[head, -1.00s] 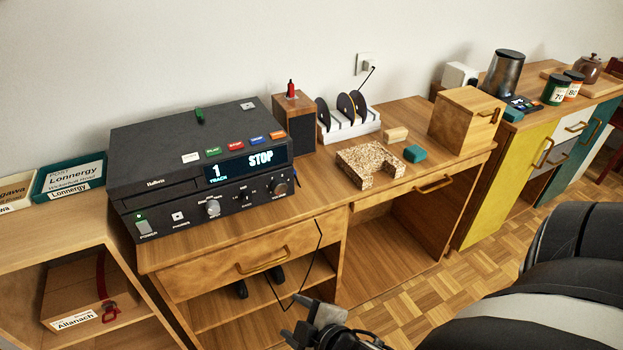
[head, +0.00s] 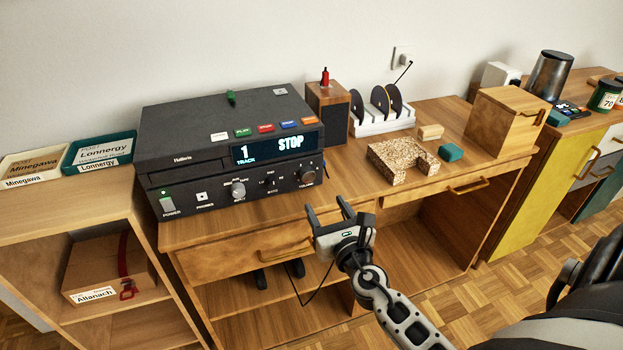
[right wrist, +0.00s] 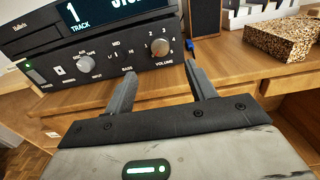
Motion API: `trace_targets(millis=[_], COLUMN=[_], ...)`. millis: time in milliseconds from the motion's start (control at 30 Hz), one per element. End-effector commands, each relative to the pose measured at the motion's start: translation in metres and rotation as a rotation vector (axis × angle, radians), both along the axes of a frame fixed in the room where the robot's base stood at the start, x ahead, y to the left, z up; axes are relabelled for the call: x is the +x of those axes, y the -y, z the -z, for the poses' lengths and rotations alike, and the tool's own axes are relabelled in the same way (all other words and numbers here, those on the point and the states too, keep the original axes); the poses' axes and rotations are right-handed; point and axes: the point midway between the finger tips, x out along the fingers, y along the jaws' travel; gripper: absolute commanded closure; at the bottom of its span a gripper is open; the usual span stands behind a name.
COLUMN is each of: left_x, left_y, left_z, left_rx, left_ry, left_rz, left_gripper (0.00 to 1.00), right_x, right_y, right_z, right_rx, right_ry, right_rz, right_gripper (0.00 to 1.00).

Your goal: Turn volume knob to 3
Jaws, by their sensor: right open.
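The volume knob (head: 307,175) is a round knob at the right end of the dark player's (head: 190,197) front panel. In the right wrist view the volume knob (right wrist: 160,46) has small numbers around it and the word VOLUME below; I cannot tell where its pointer stands. My right gripper (head: 326,206) is open and empty, in front of and below the knob, not touching it. In the right wrist view its two fingers (right wrist: 161,72) point toward the panel, with the knob beyond the gap. My left gripper is not in view.
The player stands on a wooden desk (head: 215,238) and its display reads track 1, STOP. Other knobs (head: 238,190) sit left of the volume knob. A small speaker (head: 327,110), a disc rack (head: 385,122) and a speckled block (head: 400,160) stand to the right.

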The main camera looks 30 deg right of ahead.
Motion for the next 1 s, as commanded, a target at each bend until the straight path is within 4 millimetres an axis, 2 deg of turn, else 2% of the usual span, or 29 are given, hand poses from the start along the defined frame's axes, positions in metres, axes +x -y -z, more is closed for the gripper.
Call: trace_targets(millis=[33,200,400,600,900,967,1000], left_x=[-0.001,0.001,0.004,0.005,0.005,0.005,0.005], left_y=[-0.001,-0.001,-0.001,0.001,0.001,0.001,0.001], left_z=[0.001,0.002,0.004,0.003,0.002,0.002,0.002], left_rx=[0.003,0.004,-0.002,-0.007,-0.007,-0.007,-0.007], left_ry=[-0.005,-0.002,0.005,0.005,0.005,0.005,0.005], left_rz=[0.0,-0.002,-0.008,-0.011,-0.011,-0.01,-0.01], left_gripper=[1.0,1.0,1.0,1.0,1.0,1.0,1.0], right_x=[0.012,0.048,0.08,0.095,0.097,0.097,0.096], right_y=[0.003,0.012,0.02,0.023,0.023,0.023,0.023], right_z=[-0.002,-0.001,0.001,0.001,0.001,0.001,0.001], right_rx=[0.001,0.001,0.003,0.001,0.002,0.002,0.002], right_ry=[0.002,0.002,0.002,0.0,-0.001,-0.001,-0.001], right_rz=[0.001,0.001,0.001,0.0,0.0,0.0,0.0], right_gripper=[0.44,0.44,0.44,0.44,0.44,0.58,0.7])
